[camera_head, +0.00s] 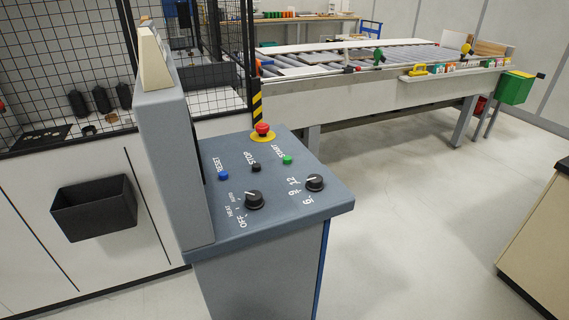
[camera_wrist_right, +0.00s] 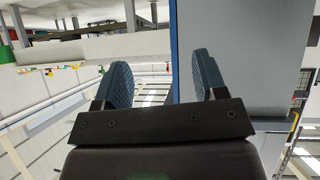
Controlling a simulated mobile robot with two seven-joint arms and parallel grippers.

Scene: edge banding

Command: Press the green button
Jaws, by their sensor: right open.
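The green button (camera_head: 287,160) sits on the sloped top of a grey control console (camera_head: 335,199), beside the word START. In the head view nothing covers it, and no gripper is in that view. In the right wrist view my right gripper (camera_wrist_right: 161,78) is open, with its two dark blue padded fingers apart and nothing between them. A grey panel with a blue edge (camera_wrist_right: 174,50) shows behind the fingers there. The green button is not seen in the right wrist view.
A red emergency stop (camera_head: 263,130), a black STOP button (camera_head: 256,167), a blue RESET button (camera_head: 223,176) and two black knobs (camera_head: 254,200) share the console top. A tall grey housing (camera_head: 172,160) rises on its left.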

